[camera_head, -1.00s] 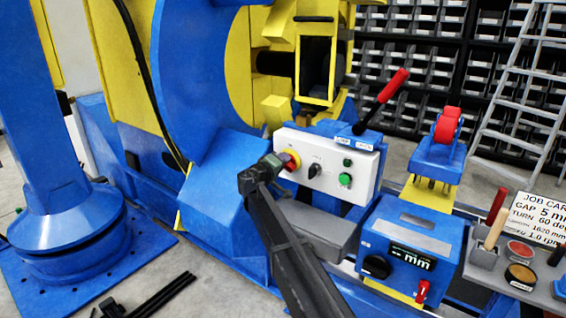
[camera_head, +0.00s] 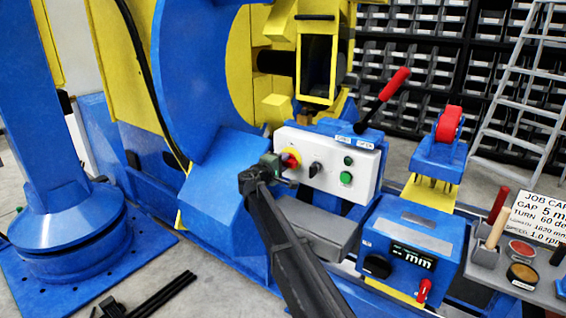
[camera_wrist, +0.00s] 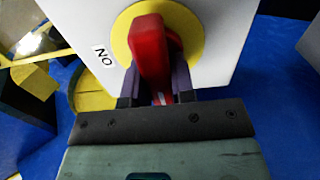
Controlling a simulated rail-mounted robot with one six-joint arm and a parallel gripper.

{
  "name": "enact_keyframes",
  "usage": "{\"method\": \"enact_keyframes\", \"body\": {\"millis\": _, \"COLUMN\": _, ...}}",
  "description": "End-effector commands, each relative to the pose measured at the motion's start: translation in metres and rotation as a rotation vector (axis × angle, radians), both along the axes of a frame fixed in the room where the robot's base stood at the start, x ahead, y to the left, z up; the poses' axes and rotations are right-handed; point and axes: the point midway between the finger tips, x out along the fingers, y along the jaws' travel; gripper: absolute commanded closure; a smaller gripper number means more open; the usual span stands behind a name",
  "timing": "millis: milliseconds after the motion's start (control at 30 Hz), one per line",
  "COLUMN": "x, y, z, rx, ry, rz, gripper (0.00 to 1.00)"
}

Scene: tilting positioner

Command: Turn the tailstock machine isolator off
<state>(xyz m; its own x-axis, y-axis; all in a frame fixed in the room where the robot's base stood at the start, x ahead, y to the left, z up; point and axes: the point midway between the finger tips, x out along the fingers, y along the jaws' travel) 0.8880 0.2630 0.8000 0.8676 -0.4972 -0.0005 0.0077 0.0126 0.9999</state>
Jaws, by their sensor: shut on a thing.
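The isolator is a red handle on a round yellow plate (camera_head: 293,153), at the left end of a white control panel (camera_head: 330,164). In the wrist view the red handle (camera_wrist: 150,48) stands in front of the yellow plate (camera_wrist: 184,25), with an "ON" label (camera_wrist: 103,55) to its left. My gripper (camera_wrist: 157,85) has a finger on each side of the red handle and is shut on it. In the head view my gripper (camera_head: 284,164) reaches the panel's left end and partly covers the isolator.
The panel also carries a black knob (camera_head: 315,169) and green buttons (camera_head: 346,178). A red-gripped lever (camera_head: 393,85) rises behind it. A blue box with a display (camera_head: 408,243) stands at the front right. A grey block (camera_head: 322,226) lies below the panel.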

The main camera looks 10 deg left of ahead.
Motion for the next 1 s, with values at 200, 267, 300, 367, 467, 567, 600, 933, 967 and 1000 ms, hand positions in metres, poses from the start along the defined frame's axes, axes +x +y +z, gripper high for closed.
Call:
{"method": "enact_keyframes", "body": {"millis": 200, "x": -0.001, "y": 0.000, "z": 0.000, "rx": -0.002, "ry": 0.001, "rz": -0.001, "gripper": 1.00}}
{"method": "enact_keyframes", "body": {"millis": 267, "x": -0.001, "y": 0.000, "z": 0.000, "rx": -0.002, "ry": 0.001, "rz": -0.001, "gripper": 0.74}}
{"method": "enact_keyframes", "body": {"millis": 300, "x": -0.001, "y": 0.000, "z": 0.000, "rx": -0.002, "ry": 0.001, "rz": -0.001, "gripper": 0.67}}
{"method": "enact_keyframes", "body": {"millis": 367, "x": -0.001, "y": 0.000, "z": 0.000, "rx": -0.001, "ry": 0.000, "rz": -0.001, "gripper": 0.58}}
{"method": "enact_keyframes", "body": {"millis": 467, "x": -0.001, "y": 0.000, "z": 0.000, "rx": -0.001, "ry": 0.000, "rz": -0.001, "gripper": 0.51}}
{"method": "enact_keyframes", "body": {"millis": 567, "x": 0.000, "y": 0.000, "z": 0.000, "rx": -0.001, "ry": 0.000, "rz": -0.001, "gripper": 0.51}}
{"method": "enact_keyframes", "body": {"millis": 600, "x": 0.000, "y": 0.000, "z": 0.000, "rx": -0.001, "ry": 0.000, "rz": -0.001, "gripper": 0.51}}
{"method": "enact_keyframes", "body": {"millis": 933, "x": -0.041, "y": 0.022, "z": 0.000, "rx": 0.000, "ry": 0.000, "rz": 0.003, "gripper": 0.51}}
{"method": "enact_keyframes", "body": {"millis": 967, "x": -0.048, "y": 0.026, "z": 0.000, "rx": 0.000, "ry": 0.000, "rz": 0.002, "gripper": 0.51}}
{"method": "enact_keyframes", "body": {"millis": 1000, "x": -0.057, "y": 0.031, "z": 0.000, "rx": -0.001, "ry": 0.001, "rz": 0.002, "gripper": 0.51}}
